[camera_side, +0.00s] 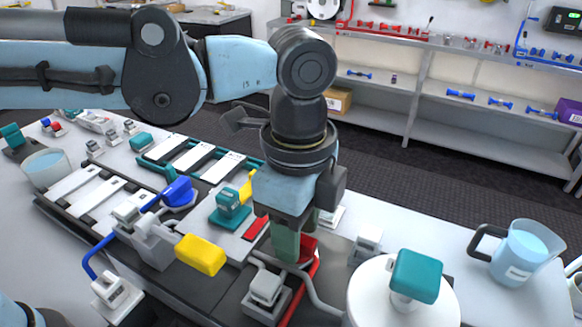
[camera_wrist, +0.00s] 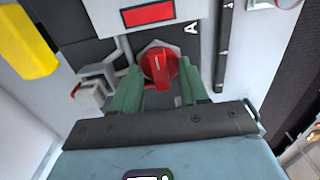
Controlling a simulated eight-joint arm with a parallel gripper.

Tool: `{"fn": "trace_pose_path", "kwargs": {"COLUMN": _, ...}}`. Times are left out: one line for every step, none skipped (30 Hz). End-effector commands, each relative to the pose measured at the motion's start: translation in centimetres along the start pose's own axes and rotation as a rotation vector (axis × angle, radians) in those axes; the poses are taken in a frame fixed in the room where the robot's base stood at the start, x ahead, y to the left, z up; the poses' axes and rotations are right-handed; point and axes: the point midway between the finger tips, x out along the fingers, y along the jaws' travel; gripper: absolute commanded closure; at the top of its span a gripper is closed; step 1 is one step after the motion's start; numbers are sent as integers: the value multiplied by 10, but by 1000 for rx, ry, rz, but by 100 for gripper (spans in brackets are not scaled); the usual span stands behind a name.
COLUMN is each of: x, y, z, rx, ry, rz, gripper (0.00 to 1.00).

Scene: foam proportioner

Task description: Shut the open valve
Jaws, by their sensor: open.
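A red valve handle (camera_wrist: 160,66) sits on a pale hexagonal base, between the two green fingers of my gripper (camera_wrist: 161,84) in the wrist view. The fingers are apart, with a gap visible on each side of the handle. In the side view my gripper (camera_side: 287,250) points down at the panel, and the red handle (camera_side: 306,247) shows partly behind the fingers. A blue handle (camera_side: 178,191) and a yellow handle (camera_side: 201,255) stand to the left; the yellow one (camera_wrist: 27,40) is also at the wrist view's upper left. Which valve is open I cannot tell.
A red label (camera_wrist: 148,14) lies beyond the red handle. A grey block fitting (camera_side: 266,288) and a red pipe (camera_side: 307,292) are close to my gripper. A teal knob (camera_side: 416,275) on a white disc and a jug (camera_side: 522,253) stand to the right. A beaker (camera_side: 46,168) is far left.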

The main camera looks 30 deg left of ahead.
Motion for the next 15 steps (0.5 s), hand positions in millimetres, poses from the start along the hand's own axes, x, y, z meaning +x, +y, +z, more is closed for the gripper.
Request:
{"fn": "trace_pose_path", "kwargs": {"x": 0, "y": 0, "z": 0, "rx": 0, "ry": 0, "rz": 0, "gripper": 56}}
{"fn": "trace_pose_path", "kwargs": {"x": 0, "y": 0, "z": 0, "rx": 0, "ry": 0, "rz": 0, "gripper": 56}}
{"fn": "trace_pose_path", "kwargs": {"x": 0, "y": 0, "z": 0, "rx": 0, "ry": 0, "rz": 0, "gripper": 56}}
{"fn": "trace_pose_path", "kwargs": {"x": 0, "y": 0, "z": 0, "rx": 0, "ry": 0, "rz": 0, "gripper": 61}}
{"fn": "trace_pose_path", "kwargs": {"x": 0, "y": 0, "z": 0, "rx": 0, "ry": 0, "rz": 0, "gripper": 65}}
{"fn": "trace_pose_path", "kwargs": {"x": 0, "y": 0, "z": 0, "rx": 0, "ry": 0, "rz": 0, "gripper": 72}}
{"fn": "trace_pose_path", "kwargs": {"x": 0, "y": 0, "z": 0, "rx": 0, "ry": 0, "rz": 0, "gripper": 76}}
{"fn": "trace_pose_path", "kwargs": {"x": 0, "y": 0, "z": 0, "rx": 0, "ry": 0, "rz": 0, "gripper": 81}}
{"fn": "trace_pose_path", "kwargs": {"x": 0, "y": 0, "z": 0, "rx": 0, "ry": 0, "rz": 0, "gripper": 87}}
{"fn": "trace_pose_path", "kwargs": {"x": 0, "y": 0, "z": 0, "rx": 0, "ry": 0, "rz": 0, "gripper": 91}}
{"fn": "trace_pose_path", "kwargs": {"x": 0, "y": 0, "z": 0, "rx": 0, "ry": 0, "rz": 0, "gripper": 96}}
{"fn": "trace_pose_path", "kwargs": {"x": 0, "y": 0, "z": 0, "rx": 0, "ry": 0, "rz": 0, "gripper": 100}}
{"fn": "trace_pose_path", "kwargs": {"x": 0, "y": 0, "z": 0, "rx": 0, "ry": 0, "rz": 0, "gripper": 100}}
{"fn": "trace_pose_path", "kwargs": {"x": 0, "y": 0, "z": 0, "rx": 0, "ry": 0, "rz": 0, "gripper": 100}}
{"fn": "trace_pose_path", "kwargs": {"x": 0, "y": 0, "z": 0, "rx": 0, "ry": 0, "rz": 0, "gripper": 100}}
